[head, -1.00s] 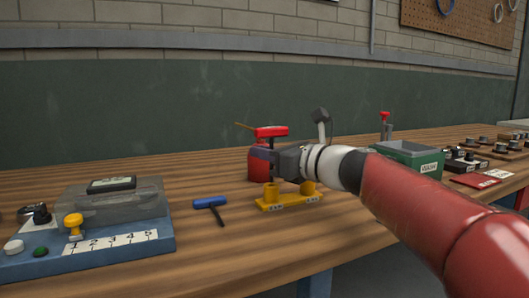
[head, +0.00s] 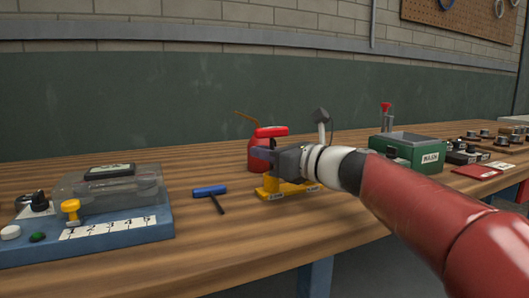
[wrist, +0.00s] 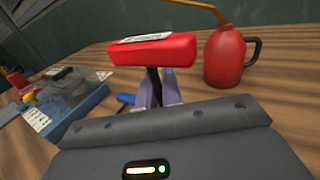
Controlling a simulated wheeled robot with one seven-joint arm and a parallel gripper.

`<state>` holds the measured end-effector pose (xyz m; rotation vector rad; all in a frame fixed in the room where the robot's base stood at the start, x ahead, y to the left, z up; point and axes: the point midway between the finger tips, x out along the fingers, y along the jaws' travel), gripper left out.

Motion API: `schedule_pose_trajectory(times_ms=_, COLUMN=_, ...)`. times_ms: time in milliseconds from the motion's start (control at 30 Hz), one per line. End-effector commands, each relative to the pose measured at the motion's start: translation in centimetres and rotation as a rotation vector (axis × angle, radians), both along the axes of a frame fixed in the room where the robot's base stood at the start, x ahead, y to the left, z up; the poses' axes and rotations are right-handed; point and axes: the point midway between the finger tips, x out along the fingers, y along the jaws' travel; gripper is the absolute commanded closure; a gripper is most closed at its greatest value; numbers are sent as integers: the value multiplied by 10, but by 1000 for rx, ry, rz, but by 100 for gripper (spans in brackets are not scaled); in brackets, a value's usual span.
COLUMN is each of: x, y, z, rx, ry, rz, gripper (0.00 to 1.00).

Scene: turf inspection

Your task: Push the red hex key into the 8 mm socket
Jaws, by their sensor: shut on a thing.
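The red hex key has a red T-shaped handle (head: 271,131) with a label on top; it also fills the upper middle of the wrist view (wrist: 152,50). My gripper (head: 262,153) is shut on its dark shaft just below the handle, with purple fingers (wrist: 156,92) on either side. The key is roughly upright over the yellow socket block (head: 271,194), which has labels on its front. My gripper hides most of the block's top, so I cannot tell whether the key's tip is in a socket, or which one.
A blue-handled hex key (head: 210,191) lies on the wooden bench left of the block. A red oil can (head: 256,157) stands close behind. A blue numbered panel (head: 100,232) is at left, a green box (head: 425,158) at right. Bare bench lies in front.

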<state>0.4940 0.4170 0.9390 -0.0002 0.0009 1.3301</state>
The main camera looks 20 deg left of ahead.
Motion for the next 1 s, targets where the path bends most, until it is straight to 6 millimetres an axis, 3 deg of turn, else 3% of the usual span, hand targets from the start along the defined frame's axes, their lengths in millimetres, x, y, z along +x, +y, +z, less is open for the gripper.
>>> schedule_pose_trajectory(times_ms=567, x=0, y=0, z=-15, rx=0, ry=0, rz=-1, gripper=100)
schedule_pose_trajectory(times_ms=600, x=0, y=0, z=-15, rx=1, ry=-1, rz=-1, gripper=90)
schedule_pose_trajectory(times_ms=767, x=0, y=0, z=-14, rx=0, ry=0, rz=0, gripper=69)
schedule_pose_trajectory(times_ms=1000, x=0, y=0, z=-14, rx=0, ry=0, rz=0, gripper=67)
